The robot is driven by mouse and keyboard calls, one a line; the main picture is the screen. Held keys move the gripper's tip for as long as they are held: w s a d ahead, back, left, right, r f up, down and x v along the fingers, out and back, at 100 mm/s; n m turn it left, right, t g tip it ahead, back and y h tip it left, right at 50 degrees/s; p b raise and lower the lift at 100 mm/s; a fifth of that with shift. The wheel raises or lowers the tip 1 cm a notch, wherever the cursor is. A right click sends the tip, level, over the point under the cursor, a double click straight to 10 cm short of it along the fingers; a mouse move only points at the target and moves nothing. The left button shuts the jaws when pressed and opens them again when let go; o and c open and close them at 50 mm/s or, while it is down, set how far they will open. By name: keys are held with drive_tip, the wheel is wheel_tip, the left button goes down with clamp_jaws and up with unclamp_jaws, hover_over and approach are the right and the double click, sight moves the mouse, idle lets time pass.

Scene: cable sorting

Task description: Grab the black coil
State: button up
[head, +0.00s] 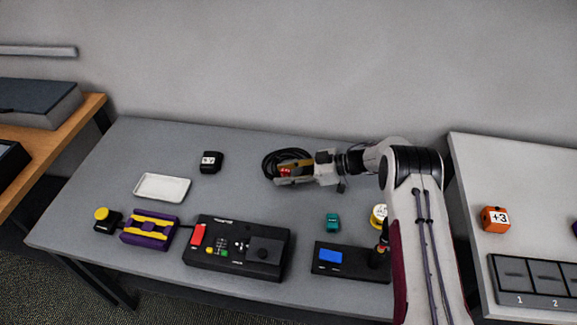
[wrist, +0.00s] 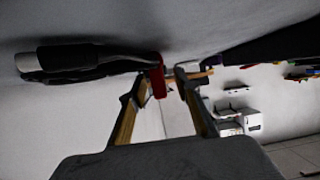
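The black coil (head: 270,164) lies at the back of the grey table in the head view, partly hidden by my gripper (head: 281,176). A red band on the coil shows at the fingers. In the wrist view the coil (wrist: 75,62) extends to the left, seen edge-on. Its red band (wrist: 157,80) shows between the fingertips of my gripper (wrist: 161,85). The fingers are apart, with a visible gap between the band and the right finger. My gripper looks open around the band; contact with it cannot be made out.
A black cube (head: 210,162) and a white tray (head: 162,187) stand left of the coil. A black control box (head: 237,247), a purple-yellow device (head: 149,230), a teal block (head: 333,223) and a blue-screen box (head: 345,262) line the front. The table between coil and boxes is clear.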

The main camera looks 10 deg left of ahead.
idle(0.3)
clamp_jaws()
drive_tip(key=shift+r, duration=0.15)
drive_tip(key=shift+r, duration=4.9)
